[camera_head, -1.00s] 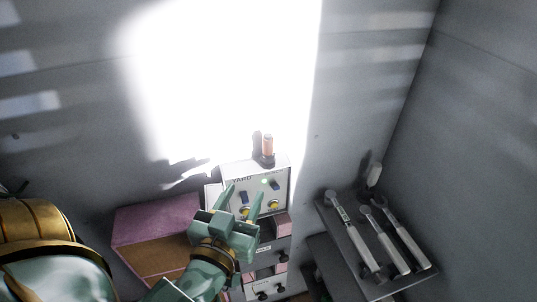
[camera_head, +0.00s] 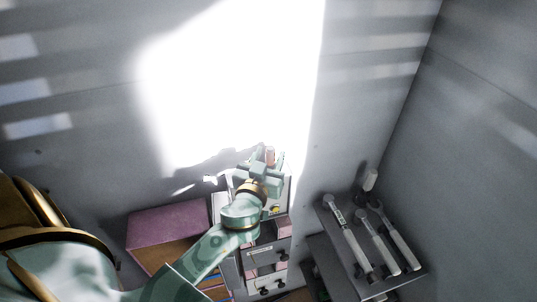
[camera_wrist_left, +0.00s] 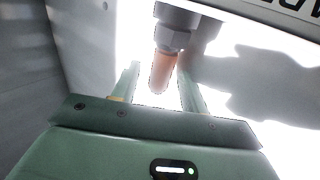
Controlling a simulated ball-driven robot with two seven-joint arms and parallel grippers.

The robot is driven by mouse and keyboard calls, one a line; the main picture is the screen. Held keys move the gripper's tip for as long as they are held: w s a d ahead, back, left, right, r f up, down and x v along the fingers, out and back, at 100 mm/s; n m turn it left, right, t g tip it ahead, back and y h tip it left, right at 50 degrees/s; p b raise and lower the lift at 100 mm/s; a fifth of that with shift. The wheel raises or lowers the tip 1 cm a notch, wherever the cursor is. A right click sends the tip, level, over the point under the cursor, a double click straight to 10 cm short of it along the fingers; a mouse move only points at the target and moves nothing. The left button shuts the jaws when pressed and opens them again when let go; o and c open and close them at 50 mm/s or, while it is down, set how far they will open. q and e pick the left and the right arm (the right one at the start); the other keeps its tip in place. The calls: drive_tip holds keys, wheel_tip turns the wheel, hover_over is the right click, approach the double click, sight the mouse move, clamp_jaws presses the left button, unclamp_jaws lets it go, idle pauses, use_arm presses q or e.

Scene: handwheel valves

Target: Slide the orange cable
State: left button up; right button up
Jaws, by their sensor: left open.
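The orange cable (camera_head: 270,155) is a short orange cylinder on top of the white control box (camera_head: 285,193). In the left wrist view the orange cable (camera_wrist_left: 163,72) comes out of a dark grey hexagonal fitting (camera_wrist_left: 174,36). My left gripper (camera_head: 269,160) is open, with one finger on each side of the cable. In the wrist view a gap shows between the cable and the left finger; the right finger is very near it, and I cannot tell whether they touch. My gripper hides much of the box front. My right gripper is not in view.
At right, a grey shelf (camera_head: 400,283) holds several wrench-like tools (camera_head: 350,238). The brightly lit wall is close behind the control box.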

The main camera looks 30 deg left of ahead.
use_arm(q)
clamp_jaws()
wheel_tip(320, 180, up, 3)
drive_tip(key=shift+r+p, duration=0.15)
drive_tip(key=shift+p, duration=0.95)
unclamp_jaws()
drive_tip(key=b+v, duration=0.4)
drive_tip(key=v, duration=0.8)
